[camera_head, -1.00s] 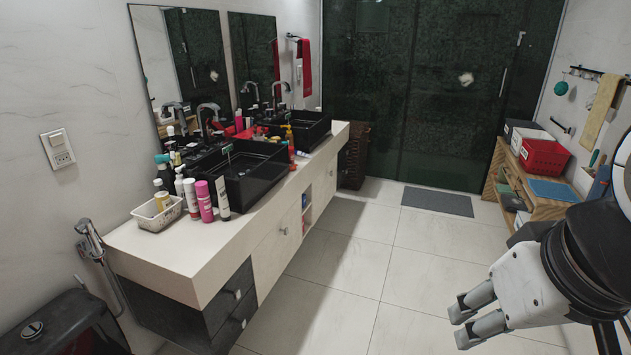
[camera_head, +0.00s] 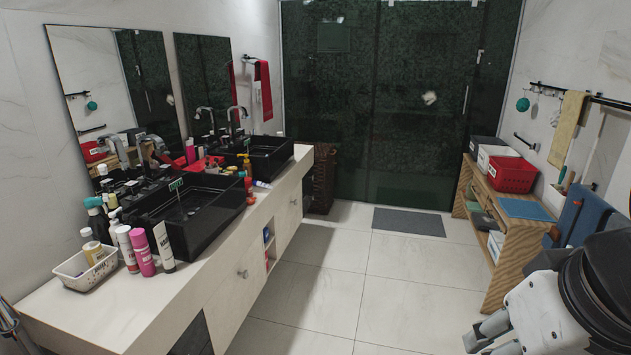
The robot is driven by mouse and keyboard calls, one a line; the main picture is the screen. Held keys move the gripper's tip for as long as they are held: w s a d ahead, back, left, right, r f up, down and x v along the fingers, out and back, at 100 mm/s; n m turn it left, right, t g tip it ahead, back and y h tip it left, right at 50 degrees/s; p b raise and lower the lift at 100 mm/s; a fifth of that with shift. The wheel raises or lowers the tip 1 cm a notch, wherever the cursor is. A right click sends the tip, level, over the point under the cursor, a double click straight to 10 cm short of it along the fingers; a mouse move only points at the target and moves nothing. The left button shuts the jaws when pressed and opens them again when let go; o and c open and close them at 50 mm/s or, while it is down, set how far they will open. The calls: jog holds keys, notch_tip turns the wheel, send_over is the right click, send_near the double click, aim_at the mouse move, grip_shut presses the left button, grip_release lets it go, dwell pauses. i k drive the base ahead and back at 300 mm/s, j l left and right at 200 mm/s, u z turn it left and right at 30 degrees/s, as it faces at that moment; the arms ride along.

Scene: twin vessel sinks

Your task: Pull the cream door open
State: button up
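The cream door (camera_head: 232,290) is a flat cabinet front below the near sink, under the white counter. It has a small round metal knob (camera_head: 243,273) and looks closed. A second cream front (camera_head: 289,212) with a small knob lies farther along the same cabinet, past an open shelf niche (camera_head: 269,245); it also looks closed. My gripper (camera_head: 482,346) is at the bottom right, well to the right of the cabinet and touching nothing. Its fingers look apart and empty, though the lower finger is partly cut off by the frame's edge.
The white counter (camera_head: 120,318) carries two black sinks (camera_head: 205,222), bottles and a white basket (camera_head: 83,280). A wooden shelf (camera_head: 512,262) with a red basket (camera_head: 512,174) stands at the right. A grey mat (camera_head: 408,222) lies before the dark glass. The tiled floor between is clear.

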aim_at(289, 217)
jog(key=i, duration=1.95)
jog(key=i+z, duration=0.1)
jog(key=i, duration=0.55)
jog(key=i+j+z, duration=0.1)
jog(key=i, duration=0.55)
jog(key=i+j+z, duration=0.15)
jog(key=i, duration=0.5)
jog(key=j, duration=0.1)
